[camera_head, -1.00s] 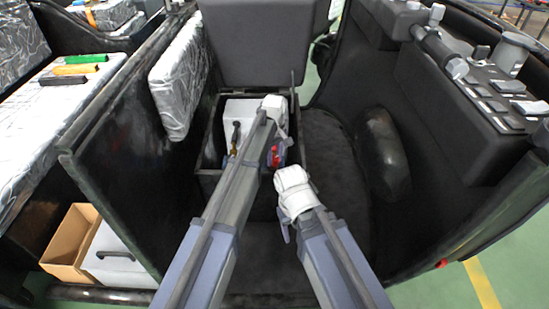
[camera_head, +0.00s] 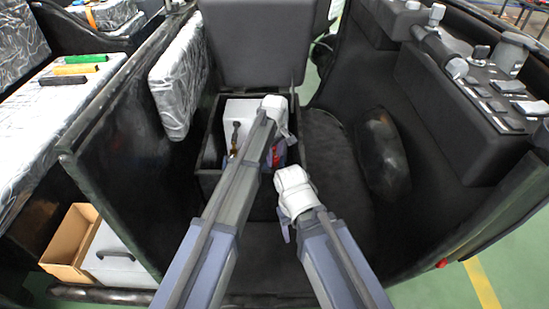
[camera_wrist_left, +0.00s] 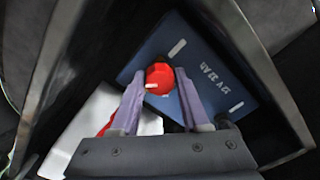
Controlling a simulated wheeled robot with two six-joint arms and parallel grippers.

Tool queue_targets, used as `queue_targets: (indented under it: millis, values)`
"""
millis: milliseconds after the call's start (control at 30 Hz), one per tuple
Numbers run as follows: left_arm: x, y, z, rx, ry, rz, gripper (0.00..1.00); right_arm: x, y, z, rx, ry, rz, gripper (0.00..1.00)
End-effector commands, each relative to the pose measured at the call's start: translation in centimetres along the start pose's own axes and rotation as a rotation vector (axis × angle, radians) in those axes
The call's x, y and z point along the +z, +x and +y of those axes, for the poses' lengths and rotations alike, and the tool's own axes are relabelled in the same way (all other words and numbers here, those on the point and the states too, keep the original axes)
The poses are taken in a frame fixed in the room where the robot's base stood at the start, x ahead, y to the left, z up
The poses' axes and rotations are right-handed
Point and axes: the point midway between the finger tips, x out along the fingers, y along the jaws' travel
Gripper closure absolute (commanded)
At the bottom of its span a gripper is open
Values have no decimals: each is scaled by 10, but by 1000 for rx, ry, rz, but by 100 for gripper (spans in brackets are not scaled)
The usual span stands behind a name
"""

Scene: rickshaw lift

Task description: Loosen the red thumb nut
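The red thumb nut (camera_wrist_left: 160,78) shows in the left wrist view, with a small pale mark on it. It sits over a dark blue battery (camera_wrist_left: 215,85) with "12 V 22 Ah" lettering.
The black box (camera_head: 209,180) has walls close around my left gripper. A white case (camera_head: 240,108) with a dark handle stands inside it. The raised lid or seat (camera_head: 258,45) is behind. A dark floor (camera_head: 325,150) is open to the right.

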Motion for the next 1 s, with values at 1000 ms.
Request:
queue_targets:
  millis: [1000]
  values:
    - [0,-48,0,0,1,0,29,3,-47,4,-6,2,0,40]
